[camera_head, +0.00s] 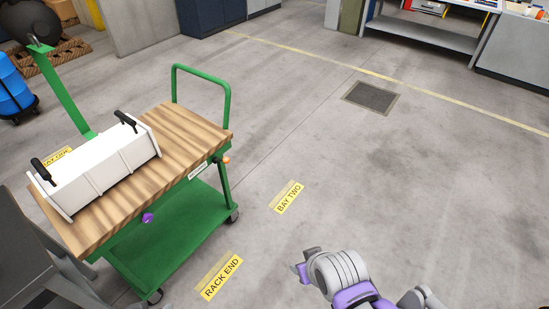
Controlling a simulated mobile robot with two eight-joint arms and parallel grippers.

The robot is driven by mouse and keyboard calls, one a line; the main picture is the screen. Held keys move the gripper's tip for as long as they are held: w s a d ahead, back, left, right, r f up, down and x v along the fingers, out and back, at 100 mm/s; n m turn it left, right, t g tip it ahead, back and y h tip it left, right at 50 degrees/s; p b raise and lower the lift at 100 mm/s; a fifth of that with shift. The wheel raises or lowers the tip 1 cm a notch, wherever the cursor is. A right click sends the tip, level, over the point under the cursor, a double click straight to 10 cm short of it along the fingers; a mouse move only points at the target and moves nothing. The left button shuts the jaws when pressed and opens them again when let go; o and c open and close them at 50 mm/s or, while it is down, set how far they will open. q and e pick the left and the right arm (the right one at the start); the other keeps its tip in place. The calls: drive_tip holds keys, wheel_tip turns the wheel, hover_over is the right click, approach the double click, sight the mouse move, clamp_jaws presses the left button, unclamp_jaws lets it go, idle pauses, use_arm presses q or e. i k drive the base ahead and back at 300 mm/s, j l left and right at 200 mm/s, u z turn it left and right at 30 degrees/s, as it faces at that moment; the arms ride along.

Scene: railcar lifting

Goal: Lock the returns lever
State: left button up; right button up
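A green cart (182,254) with a wooden top stands at left. No part in view can be read as the returns lever for certain. A small orange knob (226,160) sticks out at the cart's right end, below the top, near a white label (197,171) too small to read. My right gripper (303,271) is at the bottom centre-right, over the floor, well apart from the cart. Its fingers are small and partly hidden, so its opening is unclear.
A white box (100,168) with black handles sits on the cart top. Floor labels BAY TWO (287,198) and RACK END (219,277) lie right of the cart. A dark floor grate (371,97) and a workbench (425,36) are farther back. The middle floor is clear.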

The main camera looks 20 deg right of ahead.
sight(225, 160)
drive_tip(key=z, duration=0.2)
drive_tip(key=i+z, duration=0.35)
drive_tip(key=i, duration=0.7)
